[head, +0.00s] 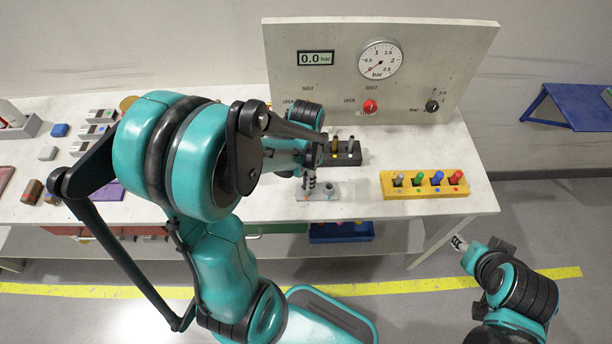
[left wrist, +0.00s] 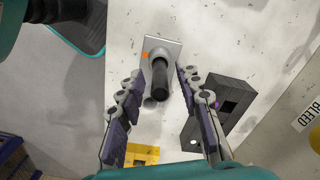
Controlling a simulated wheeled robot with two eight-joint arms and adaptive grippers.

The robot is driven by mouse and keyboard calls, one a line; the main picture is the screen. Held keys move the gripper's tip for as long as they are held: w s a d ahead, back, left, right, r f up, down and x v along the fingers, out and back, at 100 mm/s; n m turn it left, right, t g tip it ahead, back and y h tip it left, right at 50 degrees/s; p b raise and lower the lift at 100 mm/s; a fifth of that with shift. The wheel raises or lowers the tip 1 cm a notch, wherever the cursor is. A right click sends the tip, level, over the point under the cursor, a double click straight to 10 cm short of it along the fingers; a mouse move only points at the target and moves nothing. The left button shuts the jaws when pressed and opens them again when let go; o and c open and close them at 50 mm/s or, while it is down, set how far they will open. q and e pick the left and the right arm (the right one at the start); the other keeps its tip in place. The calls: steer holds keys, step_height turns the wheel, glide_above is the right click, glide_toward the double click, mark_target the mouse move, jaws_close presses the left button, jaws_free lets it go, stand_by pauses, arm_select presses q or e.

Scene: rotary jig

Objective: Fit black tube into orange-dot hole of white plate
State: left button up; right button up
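The white plate (left wrist: 170,45) lies on the table under my left gripper, and it also shows in the head view (head: 326,195). An orange dot (left wrist: 145,55) marks it. The black tube (left wrist: 160,80) stands up from the plate right beside the orange dot, its lower end at the plate; the depth of seating cannot be told. My left gripper (left wrist: 162,77) has its fingers on either side of the tube with gaps showing, so it looks open. In the head view my left gripper (head: 309,181) is partly hidden by my arm. My right gripper (head: 460,243) is off the table's front right.
A black block (left wrist: 225,105) with holes stands close to the right finger; in the head view this rack (head: 345,158) holds pins. A yellow rack (head: 425,190) of coloured pegs stands to the right. A gauge panel (head: 340,75) closes the back.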

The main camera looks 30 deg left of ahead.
arm_select(q)
step_height(320, 180, up, 11)
steer(key=p, duration=0.3)
steer(key=s+d+r+n+t, duration=0.5)
steer(key=d+r+n+t, duration=0.1)
steer(key=d+t, duration=0.1)
steer(key=shift+r+n+p, duration=0.25)
steer(key=shift+n+p, duration=0.05)
steer(key=shift+p, duration=0.05)
